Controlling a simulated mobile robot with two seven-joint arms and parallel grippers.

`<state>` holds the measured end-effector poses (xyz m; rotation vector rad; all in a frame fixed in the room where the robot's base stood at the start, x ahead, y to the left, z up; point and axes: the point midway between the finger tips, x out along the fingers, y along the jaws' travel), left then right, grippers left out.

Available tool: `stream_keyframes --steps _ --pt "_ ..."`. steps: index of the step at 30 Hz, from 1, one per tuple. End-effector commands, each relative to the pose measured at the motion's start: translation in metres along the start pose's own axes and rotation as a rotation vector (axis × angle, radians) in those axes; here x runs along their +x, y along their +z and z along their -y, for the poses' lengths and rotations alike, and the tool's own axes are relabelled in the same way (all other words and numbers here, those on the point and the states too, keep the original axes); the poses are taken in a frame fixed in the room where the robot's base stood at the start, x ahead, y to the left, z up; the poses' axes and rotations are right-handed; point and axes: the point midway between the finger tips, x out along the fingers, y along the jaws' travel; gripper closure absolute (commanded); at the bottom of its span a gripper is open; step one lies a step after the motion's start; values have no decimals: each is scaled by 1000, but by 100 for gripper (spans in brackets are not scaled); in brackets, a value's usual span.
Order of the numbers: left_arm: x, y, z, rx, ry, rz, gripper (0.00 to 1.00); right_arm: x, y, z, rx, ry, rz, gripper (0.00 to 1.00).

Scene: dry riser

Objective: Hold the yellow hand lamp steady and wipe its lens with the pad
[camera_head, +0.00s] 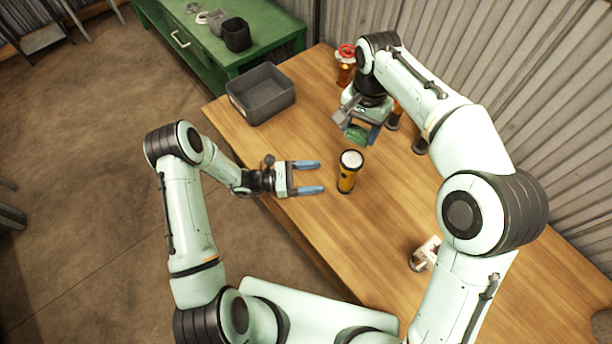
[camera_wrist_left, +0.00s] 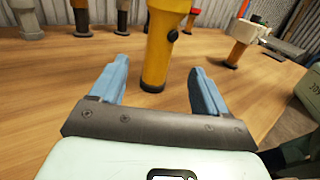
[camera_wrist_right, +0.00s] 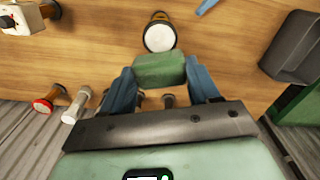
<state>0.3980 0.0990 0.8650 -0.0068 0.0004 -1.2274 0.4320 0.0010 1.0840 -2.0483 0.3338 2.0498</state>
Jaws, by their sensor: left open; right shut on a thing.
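The yellow hand lamp (camera_head: 347,172) stands upright on the wooden table with its pale lens facing up. In the left wrist view the lamp (camera_wrist_left: 158,60) stands between and just beyond my left fingers, its top cut off by the frame. My left gripper (camera_head: 312,176) is open, its blue fingers pointing at the lamp without closing on it. My right gripper (camera_head: 365,137) is shut on the green pad (camera_head: 357,132), held above the table beyond the lamp. In the right wrist view the pad (camera_wrist_right: 160,70) sits between the fingers, just short of the lamp's lens (camera_wrist_right: 159,37).
A grey open bin (camera_head: 262,93) stands at the table's far left. A red-topped item (camera_head: 345,62) and other cylindrical items stand along the back, partly hidden by my right arm. A white-headed item (camera_head: 425,253) stands at the right. A green cabinet (camera_head: 215,42) stands behind.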

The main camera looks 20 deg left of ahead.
Motion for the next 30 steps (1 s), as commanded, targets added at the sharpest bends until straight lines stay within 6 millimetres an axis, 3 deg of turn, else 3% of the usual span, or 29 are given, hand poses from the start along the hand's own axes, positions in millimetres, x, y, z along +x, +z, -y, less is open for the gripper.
stream_keyframes --steps 9,15,21,29,30 --pt "62 0 1 4 -6 -1 24 0 0 0 0 0 0 64" --pt "90 0 1 5 -4 -2 24 0 0 0 0 0 0 64" --pt "101 0 0 6 -2 -2 24 0 0 0 0 0 0 64" --pt "102 0 0 6 -2 -3 24 0 0 0 0 0 0 64" --pt "102 0 0 6 -2 -3 34 0 0 0 0 0 0 64"
